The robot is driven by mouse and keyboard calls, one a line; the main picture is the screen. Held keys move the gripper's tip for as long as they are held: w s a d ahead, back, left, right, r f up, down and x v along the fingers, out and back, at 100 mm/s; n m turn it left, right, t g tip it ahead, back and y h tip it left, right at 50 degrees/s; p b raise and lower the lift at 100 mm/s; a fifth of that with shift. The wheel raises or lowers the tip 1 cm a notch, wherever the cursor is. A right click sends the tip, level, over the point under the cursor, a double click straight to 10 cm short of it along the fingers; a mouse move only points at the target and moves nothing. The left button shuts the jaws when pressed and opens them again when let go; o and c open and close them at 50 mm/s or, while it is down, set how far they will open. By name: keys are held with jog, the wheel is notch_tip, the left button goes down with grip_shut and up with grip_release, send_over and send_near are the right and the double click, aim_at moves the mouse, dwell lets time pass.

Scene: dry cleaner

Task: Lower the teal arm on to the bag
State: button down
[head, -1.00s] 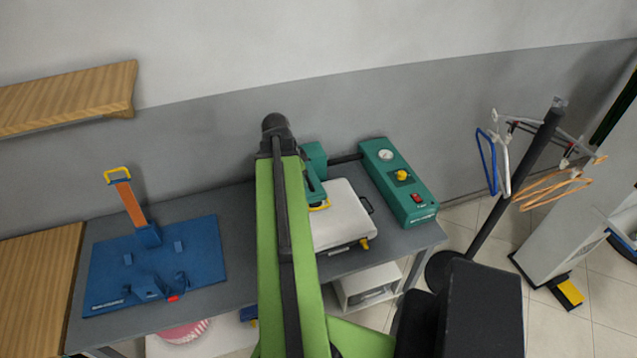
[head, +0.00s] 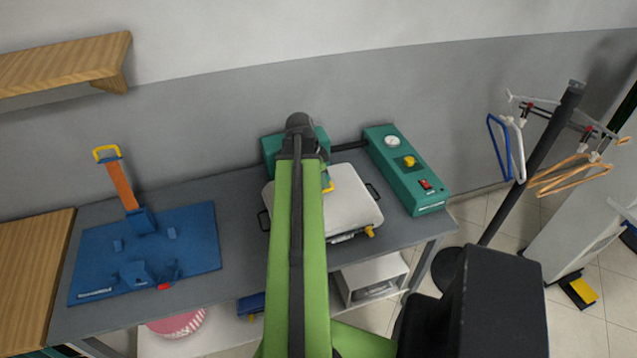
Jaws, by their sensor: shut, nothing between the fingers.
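A teal press unit (head: 274,150) stands at the back of the grey table, mostly behind my green arm. A small yellow grip (head: 328,186) shows just right of my arm, over the pale slab; the rest of the teal arm is largely hidden. The pale slab (head: 352,205), with dark side handles and a yellow knob at its front, lies on the table. I cannot tell whether it is the bag or a plate under it. My arm's black joint covers the teal post, and my gripper's fingers are hidden behind it.
A teal control box (head: 403,170) with a gauge and red switch stands right of the slab. A blue board (head: 196,245) with an orange lever (head: 122,185) lies left. A dark hanger stand (head: 525,165) is at the right. Bare tabletop (head: 240,215) lies between board and slab.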

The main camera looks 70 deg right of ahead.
aim_at(325, 201)
notch_tip(325, 201, down, 2)
jog(key=shift+w+d+f+b, duration=0.1)
jog(key=shift+f+b, duration=0.1)
jog(key=shift+b, duration=0.3)
jog(key=shift+r, duration=0.15)
jog(key=f+b, duration=0.2)
jog(key=f, duration=0.1)
jog(key=f+b, duration=0.1)
jog(key=b, duration=0.1)
jog(key=shift+s+a+f, duration=0.15)
jog(key=shift+s+a, duration=0.1)
jog(key=shift+a, duration=0.05)
jog(key=shift+r, duration=0.2)
